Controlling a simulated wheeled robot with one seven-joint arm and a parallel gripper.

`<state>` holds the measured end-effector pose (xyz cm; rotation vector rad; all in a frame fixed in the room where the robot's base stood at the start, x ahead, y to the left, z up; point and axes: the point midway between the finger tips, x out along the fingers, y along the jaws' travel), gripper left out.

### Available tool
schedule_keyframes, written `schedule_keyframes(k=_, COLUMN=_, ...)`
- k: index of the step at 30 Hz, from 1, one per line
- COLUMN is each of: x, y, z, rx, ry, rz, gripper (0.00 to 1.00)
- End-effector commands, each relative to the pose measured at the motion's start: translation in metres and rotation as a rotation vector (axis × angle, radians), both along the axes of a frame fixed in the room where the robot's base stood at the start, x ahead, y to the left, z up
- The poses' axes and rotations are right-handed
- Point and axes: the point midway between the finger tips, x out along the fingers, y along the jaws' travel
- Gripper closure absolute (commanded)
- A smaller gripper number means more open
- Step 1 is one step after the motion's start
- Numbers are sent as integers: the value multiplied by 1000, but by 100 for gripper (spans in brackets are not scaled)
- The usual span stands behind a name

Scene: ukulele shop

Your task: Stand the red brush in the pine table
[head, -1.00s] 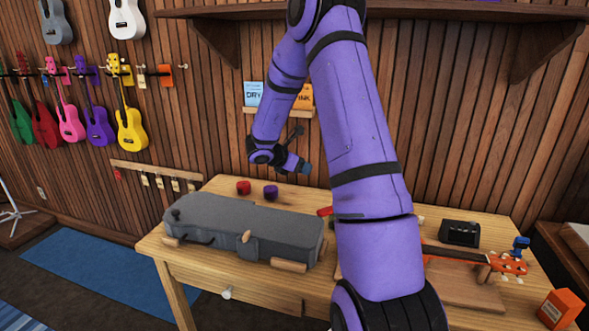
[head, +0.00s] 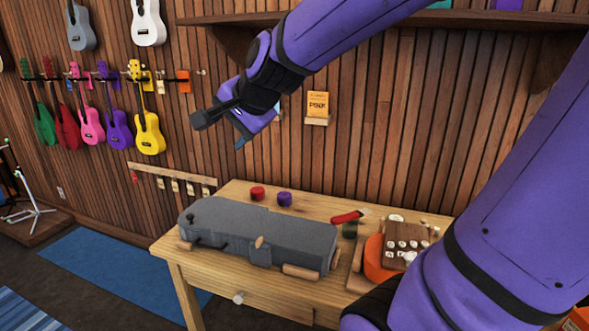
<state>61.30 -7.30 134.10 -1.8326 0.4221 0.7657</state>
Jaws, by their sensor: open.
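A red-handled item with a pale end, which looks like the red brush (head: 347,217), lies on its side near the back of the pine table (head: 230,285). It lies right of the grey case. My gripper (head: 241,142) is high above the table's back left, in front of the slatted wall, well apart from the brush. It looks empty; its fingers are small and partly hidden by my wrist. No hole or holder for the brush can be made out on the table.
A closed grey case (head: 255,230) covers the table's left half. A red round item (head: 257,193) and a purple one (head: 284,198) stand behind it. A green item (head: 349,230) and an orange ukulele (head: 380,262) lie right. My arm hides the table's right end.

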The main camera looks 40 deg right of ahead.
Motion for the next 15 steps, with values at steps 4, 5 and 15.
schedule_keyframes(k=4, x=-71, y=17, z=-3, rx=-292, ry=88, rz=353, gripper=39)
schedule_keyframes(k=5, x=-84, y=18, z=-5, rx=-348, ry=108, rz=419, gripper=39)
schedule_keyframes(k=15, x=-179, y=6, z=-24, rx=-732, ry=268, rz=883, gripper=39)
